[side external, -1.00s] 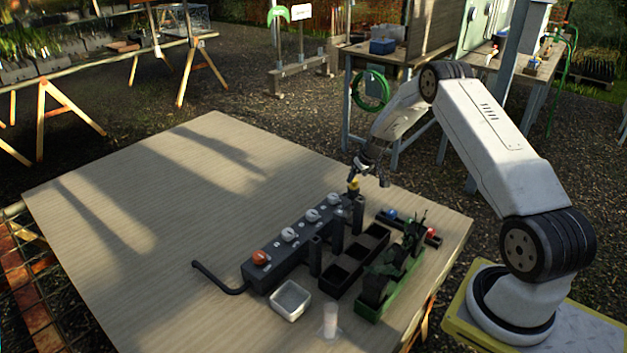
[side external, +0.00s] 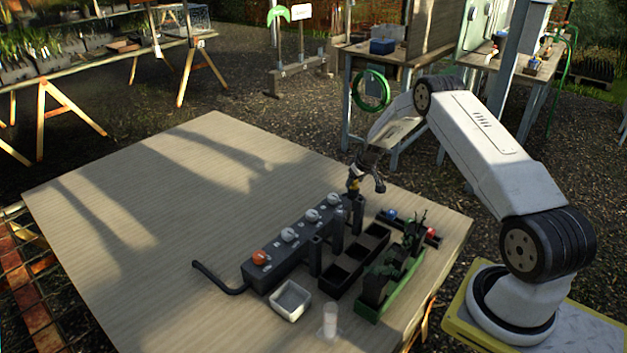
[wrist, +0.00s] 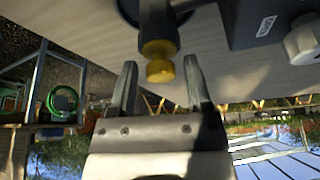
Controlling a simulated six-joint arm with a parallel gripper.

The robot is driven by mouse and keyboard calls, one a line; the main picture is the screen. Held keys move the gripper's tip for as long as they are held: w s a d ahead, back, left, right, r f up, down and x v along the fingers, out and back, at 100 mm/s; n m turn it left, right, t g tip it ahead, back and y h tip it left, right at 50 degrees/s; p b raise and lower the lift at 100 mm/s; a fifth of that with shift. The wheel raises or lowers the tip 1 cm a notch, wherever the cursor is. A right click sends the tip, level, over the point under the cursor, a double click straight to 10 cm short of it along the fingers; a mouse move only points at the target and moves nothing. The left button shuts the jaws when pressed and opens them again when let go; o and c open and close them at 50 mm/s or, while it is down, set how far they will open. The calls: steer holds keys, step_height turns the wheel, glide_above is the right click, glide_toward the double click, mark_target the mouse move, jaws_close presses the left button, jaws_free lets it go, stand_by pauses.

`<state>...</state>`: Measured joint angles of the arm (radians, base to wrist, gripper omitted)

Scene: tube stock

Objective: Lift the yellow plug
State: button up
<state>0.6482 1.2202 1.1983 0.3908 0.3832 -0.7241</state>
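The yellow plug (wrist: 159,62) has a wide flange and a narrower round knob, and it sits at the end of a dark upright tube (wrist: 158,18). In the side view the plug (side external: 354,184) is on top of the rearmost dark tube and partly covered by a finger. My gripper (wrist: 161,68) is open. Its two fingers stand on either side of the plug in the wrist view, with a visible gap on each side. In the side view my gripper (side external: 367,187) is tilted over the tube top.
A grey manifold (side external: 290,252) with white knobs and an orange knob (side external: 259,257) runs beside the tubes. A black compartment tray (side external: 336,281), green rack (side external: 372,308), white dish (side external: 291,300) and clear cup (side external: 330,320) stand nearby. The table's left side is clear.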

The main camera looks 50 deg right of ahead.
jaws_close()
steer(key=shift+r, duration=0.1)
steer(key=shift+r, duration=0.75)
steer(key=s+a+r, duration=0.7)
steer(key=s+r, duration=0.4)
steer(key=s, duration=0.1)
steer(key=shift+r, duration=0.15)
steer(key=shift+d, duration=0.15)
stand_by(0.4)
